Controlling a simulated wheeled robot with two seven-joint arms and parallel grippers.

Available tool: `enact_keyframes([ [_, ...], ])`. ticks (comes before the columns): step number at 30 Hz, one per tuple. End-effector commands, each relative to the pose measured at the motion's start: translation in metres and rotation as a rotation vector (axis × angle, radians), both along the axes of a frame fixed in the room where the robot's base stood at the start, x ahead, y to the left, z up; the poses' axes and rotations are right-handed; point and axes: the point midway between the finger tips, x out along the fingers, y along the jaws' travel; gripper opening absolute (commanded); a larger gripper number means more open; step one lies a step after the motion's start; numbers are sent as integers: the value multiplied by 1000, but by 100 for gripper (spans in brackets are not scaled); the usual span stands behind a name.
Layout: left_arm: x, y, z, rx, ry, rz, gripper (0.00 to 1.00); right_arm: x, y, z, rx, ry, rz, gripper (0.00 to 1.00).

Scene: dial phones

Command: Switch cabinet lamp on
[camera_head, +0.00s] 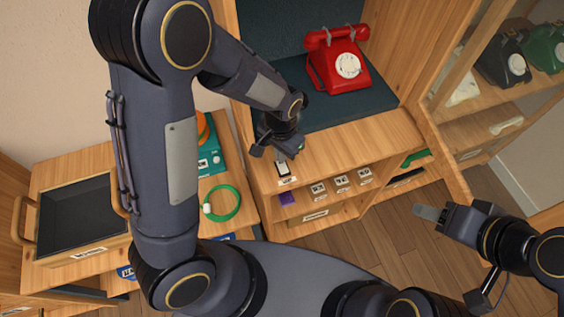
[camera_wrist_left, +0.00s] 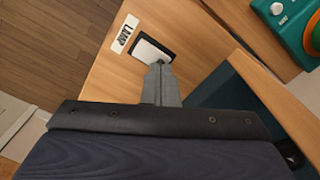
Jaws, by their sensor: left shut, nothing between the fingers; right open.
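The lamp switch (camera_wrist_left: 150,47) is a white rocker in a black frame on the wooden cabinet top, beside a label (camera_wrist_left: 121,33) reading "LAMP". In the head view the switch (camera_head: 283,170) sits near the cabinet's front edge, with its label (camera_head: 287,181) just in front. My left gripper (camera_wrist_left: 159,66) is shut and empty. Its fingertips are at the switch's near edge in the left wrist view; I cannot tell whether they touch it. In the head view the left gripper (camera_head: 285,157) points down over the switch. My right gripper (camera_head: 416,210) is open and empty over the floor at right.
A red dial phone (camera_head: 338,60) stands on the dark cabinet floor behind the ledge. Small labelled boxes (camera_head: 341,182) sit in the shelf below. A glass-sided case (camera_head: 470,110) with phones is at right.

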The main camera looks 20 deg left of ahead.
Motion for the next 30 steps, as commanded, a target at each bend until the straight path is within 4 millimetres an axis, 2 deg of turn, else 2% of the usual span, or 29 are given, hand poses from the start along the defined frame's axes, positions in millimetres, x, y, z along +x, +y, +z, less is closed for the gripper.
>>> enact_keyframes([
  [1, 0, 0, 8, 0, -1, 0, 0, 0, 0, 7, 0, 0, 0, 52],
  [18, 0, 0, 53, 0, -1, -1, 0, 0, 0, 42, 0, 0, 0, 52],
  [30, 0, 0, 54, 0, 0, -1, 0, 0, 0, 42, 0, 0, 0, 52],
])
